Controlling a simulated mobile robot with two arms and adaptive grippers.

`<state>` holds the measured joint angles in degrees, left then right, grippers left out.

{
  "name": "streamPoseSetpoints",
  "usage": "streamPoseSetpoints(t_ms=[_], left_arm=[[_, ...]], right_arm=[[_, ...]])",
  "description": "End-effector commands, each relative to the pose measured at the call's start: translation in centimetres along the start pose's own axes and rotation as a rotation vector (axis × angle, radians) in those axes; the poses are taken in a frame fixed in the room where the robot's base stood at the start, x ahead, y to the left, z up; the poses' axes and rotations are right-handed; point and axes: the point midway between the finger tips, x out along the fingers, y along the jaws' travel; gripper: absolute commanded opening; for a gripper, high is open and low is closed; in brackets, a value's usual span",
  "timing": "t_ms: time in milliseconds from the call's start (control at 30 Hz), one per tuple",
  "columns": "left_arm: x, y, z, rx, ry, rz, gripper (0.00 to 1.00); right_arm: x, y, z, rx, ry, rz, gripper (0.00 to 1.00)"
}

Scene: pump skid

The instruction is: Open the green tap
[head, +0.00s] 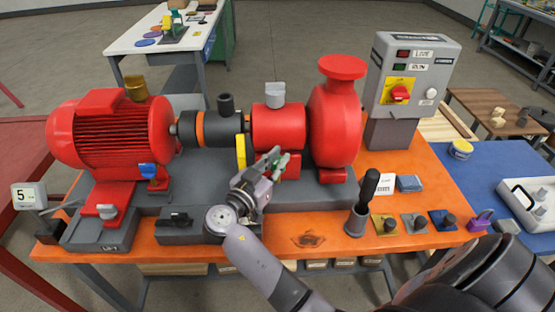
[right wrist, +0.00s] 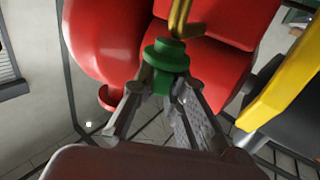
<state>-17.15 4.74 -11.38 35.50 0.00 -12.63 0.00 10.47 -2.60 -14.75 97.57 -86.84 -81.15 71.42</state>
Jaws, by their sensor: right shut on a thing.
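The green tap (right wrist: 167,58) is a small green round knob with a stepped body in the right wrist view, close to a bent brass pipe (right wrist: 181,18). My right gripper (right wrist: 164,82) has its two fingers on either side of the green body and is shut on it. In the head view my right gripper (head: 274,162) reaches to the front of the red pump (head: 337,122), and a little green of the tap (head: 283,161) shows at its fingertips. The fingers hide part of the tap. My left gripper is not in view.
A red motor (head: 104,135) stands left on the orange bench (head: 310,245). A yellow part (head: 241,152) is just left of my gripper. A black-handled upright tool (head: 362,203) stands on the right. A grey control box (head: 412,78) rises behind it.

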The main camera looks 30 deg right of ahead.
Motion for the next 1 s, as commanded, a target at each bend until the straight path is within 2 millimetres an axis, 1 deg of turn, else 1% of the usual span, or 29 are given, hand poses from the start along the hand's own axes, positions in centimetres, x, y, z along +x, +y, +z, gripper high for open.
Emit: streamPoseSetpoints(t_ms=[33, 100, 400, 567, 767, 1000], left_arm=[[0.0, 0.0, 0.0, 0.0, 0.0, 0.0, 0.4], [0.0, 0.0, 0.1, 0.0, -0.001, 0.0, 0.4], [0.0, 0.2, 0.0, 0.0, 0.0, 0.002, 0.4], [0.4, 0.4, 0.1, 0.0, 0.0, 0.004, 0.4], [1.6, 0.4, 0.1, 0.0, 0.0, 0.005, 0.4], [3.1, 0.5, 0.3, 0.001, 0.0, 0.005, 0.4]], right_arm=[[0.0, 0.0, 0.1, -0.001, -0.001, 0.0, 0.04], [0.0, 0.0, 0.1, -0.001, -0.001, 0.0, 0.0], [0.0, 0.0, 0.1, -0.002, -0.001, -0.001, 0.0], [0.0, 0.1, 0.2, -0.001, 0.0, -0.026, 0.0], [0.0, 0.2, 0.4, 0.0, 0.001, -0.121, 0.0], [0.0, 0.2, 0.3, 0.0, 0.002, -0.297, 0.0]])
